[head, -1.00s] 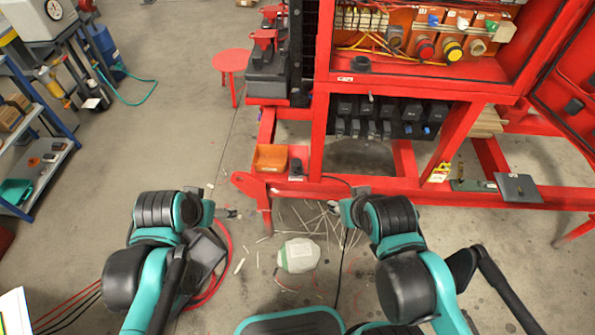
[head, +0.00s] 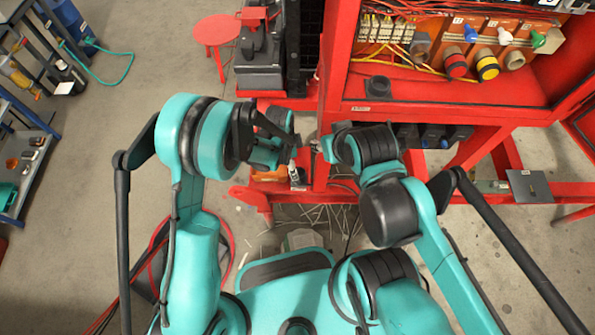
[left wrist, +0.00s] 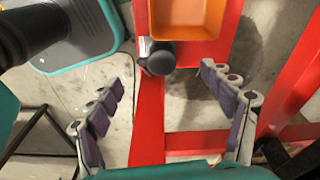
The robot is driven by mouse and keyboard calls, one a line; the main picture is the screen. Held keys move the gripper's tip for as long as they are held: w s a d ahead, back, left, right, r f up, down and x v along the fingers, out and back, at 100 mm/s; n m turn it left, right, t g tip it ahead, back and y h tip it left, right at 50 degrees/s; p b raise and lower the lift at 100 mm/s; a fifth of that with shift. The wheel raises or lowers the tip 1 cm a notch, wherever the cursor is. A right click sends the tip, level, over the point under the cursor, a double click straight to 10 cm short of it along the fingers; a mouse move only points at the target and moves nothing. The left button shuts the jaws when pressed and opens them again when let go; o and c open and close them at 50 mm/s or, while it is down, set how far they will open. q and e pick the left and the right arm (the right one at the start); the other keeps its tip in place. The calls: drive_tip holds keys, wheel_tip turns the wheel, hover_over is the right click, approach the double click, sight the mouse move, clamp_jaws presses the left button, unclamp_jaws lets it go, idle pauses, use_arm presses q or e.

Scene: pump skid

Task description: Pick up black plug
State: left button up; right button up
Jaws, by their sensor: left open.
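A black plug (left wrist: 157,60) with a round dark end sits on the red beam beside the orange bin in the left wrist view. In the head view it looks to be the small dark shape (head: 299,184), partly covered by my left gripper. My left gripper (left wrist: 160,80) is open and empty, its two fingers apart on either side of the red beam, with the plug near the line between their tips. In the head view my right gripper (head: 318,147) is close to the left one, in front of the red frame; its fingers are too small to read.
The orange bin (left wrist: 187,18) is right beside the plug. Black connectors hang beneath the cabinet. A red stool (head: 216,32) stands at the back left.

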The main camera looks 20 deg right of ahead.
sight(299, 175)
use_arm(q)
drive_tip(key=shift+s+d+f+b, duration=0.15)
drive_tip(key=shift+f+b, duration=0.25)
drive_tip(key=shift+f, duration=0.7)
drive_tip(key=f, duration=0.1)
drive_tip(key=d+f+b, duration=0.1)
drive_tip(key=f, duration=0.1)
drive_tip(key=f+b, duration=0.1)
drive_tip(key=f, duration=0.1)
drive_tip(key=shift+s+d+f, duration=0.15)
drive_tip(key=shift+s+d, duration=0.2)
drive_tip(key=shift+s, duration=0.05)
drive_tip(key=c, duration=1.4)
